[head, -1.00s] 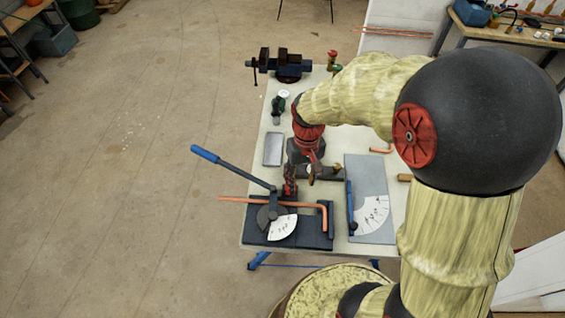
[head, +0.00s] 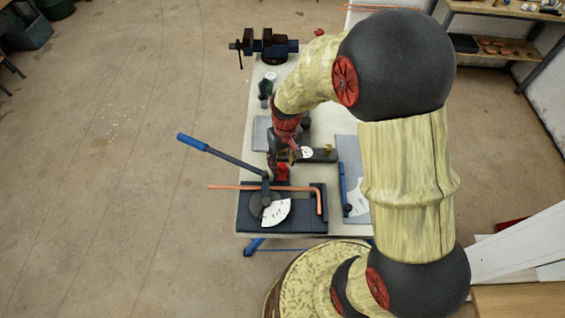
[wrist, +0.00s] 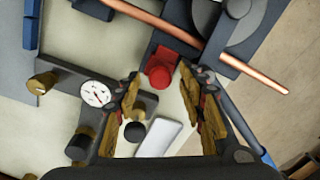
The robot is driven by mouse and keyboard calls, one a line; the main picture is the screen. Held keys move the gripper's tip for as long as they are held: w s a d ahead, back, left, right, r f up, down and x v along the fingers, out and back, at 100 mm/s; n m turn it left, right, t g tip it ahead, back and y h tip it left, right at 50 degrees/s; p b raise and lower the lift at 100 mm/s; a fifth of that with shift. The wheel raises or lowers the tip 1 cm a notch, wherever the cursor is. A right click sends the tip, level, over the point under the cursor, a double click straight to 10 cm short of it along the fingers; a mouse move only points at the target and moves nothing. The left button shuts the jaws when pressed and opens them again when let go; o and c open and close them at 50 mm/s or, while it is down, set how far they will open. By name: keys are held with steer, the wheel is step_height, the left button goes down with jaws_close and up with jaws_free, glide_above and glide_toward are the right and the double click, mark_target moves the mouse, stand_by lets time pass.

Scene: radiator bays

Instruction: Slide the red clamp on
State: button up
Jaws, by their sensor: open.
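The red clamp (wrist: 160,72) sits on the dark block of the bending tool, close beside the copper pipe (wrist: 205,50). In the head view the clamp (head: 282,172) shows as a small red patch behind the pipe (head: 245,187), partly hidden by my gripper. My gripper (wrist: 158,82) is open, its two fingers spread either side of the line to the clamp, with nothing between them. The clamp appears just beyond the fingertips; I cannot tell the exact gap. The pipe lies across the bender (head: 292,218) and its right end is bent toward the front.
The bender's blue-handled lever (head: 205,145) sticks out to the left. A round dial gauge (wrist: 96,93) on a dark bar with brass knobs lies beside my gripper. A blue vice (head: 270,46) stands at the table's far end. Floor left of the table is clear.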

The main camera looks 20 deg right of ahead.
steer(key=c, duration=0.3)
jaws_close()
stand_by(0.6)
